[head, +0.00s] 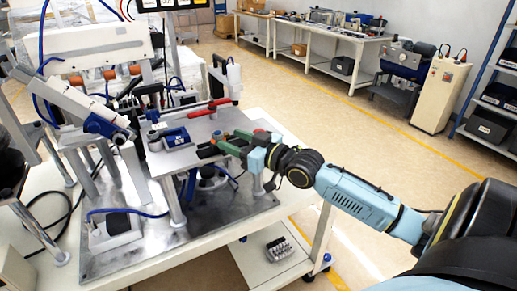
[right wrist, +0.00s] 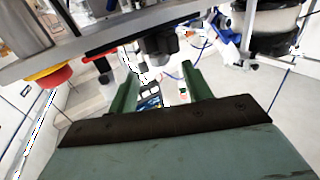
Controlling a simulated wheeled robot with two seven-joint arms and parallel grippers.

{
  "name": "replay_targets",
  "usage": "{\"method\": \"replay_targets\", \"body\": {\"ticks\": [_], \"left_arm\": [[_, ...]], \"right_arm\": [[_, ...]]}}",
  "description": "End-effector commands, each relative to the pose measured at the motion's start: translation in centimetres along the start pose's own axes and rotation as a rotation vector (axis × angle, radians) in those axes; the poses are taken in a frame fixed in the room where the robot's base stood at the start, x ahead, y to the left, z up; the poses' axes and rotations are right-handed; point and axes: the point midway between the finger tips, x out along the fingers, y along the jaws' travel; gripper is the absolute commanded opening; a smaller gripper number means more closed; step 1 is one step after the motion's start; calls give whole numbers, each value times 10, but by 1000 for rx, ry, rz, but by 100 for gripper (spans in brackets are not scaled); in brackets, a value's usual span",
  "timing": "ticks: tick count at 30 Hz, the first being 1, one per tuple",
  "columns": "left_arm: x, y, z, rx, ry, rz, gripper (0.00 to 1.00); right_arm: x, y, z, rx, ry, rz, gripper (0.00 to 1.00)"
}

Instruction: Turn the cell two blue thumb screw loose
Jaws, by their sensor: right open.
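My right gripper (head: 214,145) reaches in from the right over the right edge of the metal plate (head: 205,125). Its green fingers are apart with nothing between them; they also show in the right wrist view (right wrist: 161,88). A blue block (head: 176,137) sits on the plate, left of the fingertips and apart from them. A small round part with a blue-grey top (head: 154,136) stands beside the block. I cannot tell which part is the cell two thumb screw. In the right wrist view a dark round part (right wrist: 160,46) lies beyond the fingers. My left gripper is not in view.
A red handle (head: 203,111) lies at the plate's back edge. White actuators (head: 85,108) and posts crowd the left. A red-and-yellow button (right wrist: 48,77) is left of the fingers in the wrist view. The white table (head: 262,121) has some bare surface right of the plate.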

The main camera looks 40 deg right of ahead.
Motion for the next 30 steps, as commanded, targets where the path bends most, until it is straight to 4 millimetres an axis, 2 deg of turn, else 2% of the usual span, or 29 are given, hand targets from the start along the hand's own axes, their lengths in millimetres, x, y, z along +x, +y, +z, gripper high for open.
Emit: {"method": "replay_targets", "body": {"ticks": [6, 15, 21, 30], "left_arm": [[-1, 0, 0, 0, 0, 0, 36], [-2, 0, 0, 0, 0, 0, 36], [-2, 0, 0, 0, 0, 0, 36], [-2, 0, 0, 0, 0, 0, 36]], "right_arm": [[-35, 0, 2, 0, -5, 0, 50], [-67, 0, 1, 1, -2, 0, 50], [-75, 0, 0, 1, 0, 0, 50], [-75, 0, 0, 1, 1, 0, 50]]}}
